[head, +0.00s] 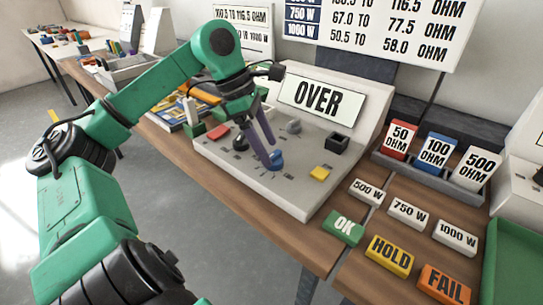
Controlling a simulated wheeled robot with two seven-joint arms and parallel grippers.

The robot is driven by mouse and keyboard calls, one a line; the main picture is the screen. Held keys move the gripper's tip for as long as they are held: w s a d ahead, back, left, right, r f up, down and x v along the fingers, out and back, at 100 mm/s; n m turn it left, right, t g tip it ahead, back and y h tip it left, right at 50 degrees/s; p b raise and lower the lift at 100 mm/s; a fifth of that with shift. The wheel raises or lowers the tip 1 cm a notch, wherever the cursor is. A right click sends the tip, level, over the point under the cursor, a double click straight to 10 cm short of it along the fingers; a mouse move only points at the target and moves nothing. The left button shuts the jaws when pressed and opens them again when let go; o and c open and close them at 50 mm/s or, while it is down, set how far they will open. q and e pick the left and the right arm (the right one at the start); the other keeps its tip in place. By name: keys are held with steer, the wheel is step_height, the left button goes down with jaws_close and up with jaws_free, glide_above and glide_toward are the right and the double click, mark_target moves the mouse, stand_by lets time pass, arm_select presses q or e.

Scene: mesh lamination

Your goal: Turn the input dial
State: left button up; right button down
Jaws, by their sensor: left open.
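The grey test panel (235,165) sits on the wooden bench, with a display reading OVER (321,99) at its back. A blue knob (277,160), a grey round knob (294,126) and a red piece (218,131) are on its top. No readable label shows which one is the input dial. My left gripper (271,154) reaches down over the panel with its purple fingers open, tips right beside the blue knob. I cannot tell whether they touch it. My right gripper is out of view.
A yellow piece (320,173) and a black square socket (337,143) are also on the panel. OK (343,226), HOLD (389,254) and FAIL (444,285) blocks lie in front. Ohm blocks (437,151) stand in a rack at right. Parts trays lie left of the panel.

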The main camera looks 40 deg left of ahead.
mark_target(274, 160)
arm_select(q)
steer(key=shift+x, duration=1.3)
steer(key=shift+s, duration=0.1)
jaws_close()
steer(key=shift+f+n+b, duration=0.15)
steer(key=shift+n+b, duration=0.35)
steer(key=shift+b, duration=0.4)
steer(key=shift+y+b, duration=0.3)
steer(key=shift+b, duration=0.05)
steer(key=n+t+b, duration=0.1)
steer(key=n+b, duration=0.1)
steer(key=n, duration=0.1)
steer(key=shift+s+d+n+y, duration=0.1)
steer(key=shift+n+y, duration=0.2)
steer(key=shift+n+t+y+b, duration=0.3)
steer(key=shift+n+b, duration=0.2)
steer(key=shift+n, duration=0.1)
steer(key=shift+d+r+n+y, duration=0.1)
steer(key=shift+r+n+y, duration=0.2)
steer(key=shift+n, duration=0.6)
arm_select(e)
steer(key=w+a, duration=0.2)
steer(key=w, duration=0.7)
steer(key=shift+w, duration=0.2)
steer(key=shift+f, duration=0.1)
